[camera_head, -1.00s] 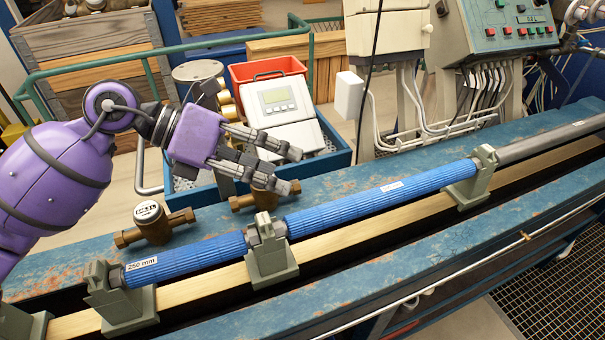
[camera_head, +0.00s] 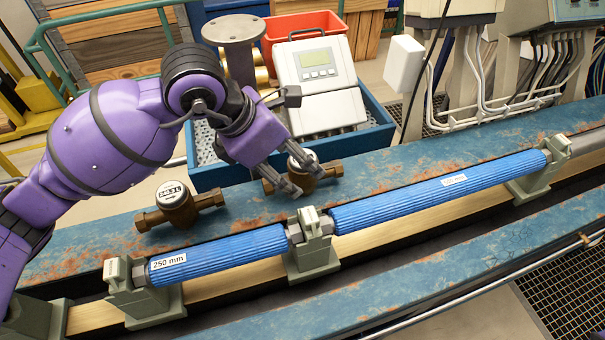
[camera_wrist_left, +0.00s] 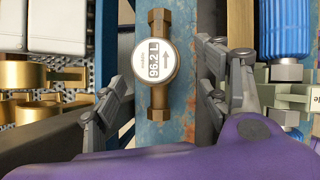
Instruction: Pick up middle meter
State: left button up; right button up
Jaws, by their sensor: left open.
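Two brass meters with round white faces lie on the blue bench. The left meter (camera_head: 178,205) reads 248.3 L. The other meter (camera_head: 318,176) is right of it, partly hidden by my left gripper (camera_head: 300,174). In the left wrist view, this meter (camera_wrist_left: 156,62) shows 96.2 L and an arrow. My left gripper is open, pointing down at it. Its fingers (camera_wrist_left: 160,72) stand on either side of the meter's body in that view, with gaps showing; I cannot tell the height left between them. My right gripper is not in view.
Blue pipes (camera_head: 400,201) lie along the bench's front in grey-green holders (camera_head: 312,250). Behind the meters stand a blue crate (camera_head: 350,143) with a grey display device (camera_head: 318,75), a red bin (camera_head: 305,28) and a round metal flange (camera_head: 234,29). Bench is clear to the right.

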pick_arm(q)
jog(key=x, duration=0.5)
jog(key=shift+w+f, duration=0.3)
jog(key=shift+c, duration=0.5)
jog(key=shift+r, duration=0.1)
grip_shut()
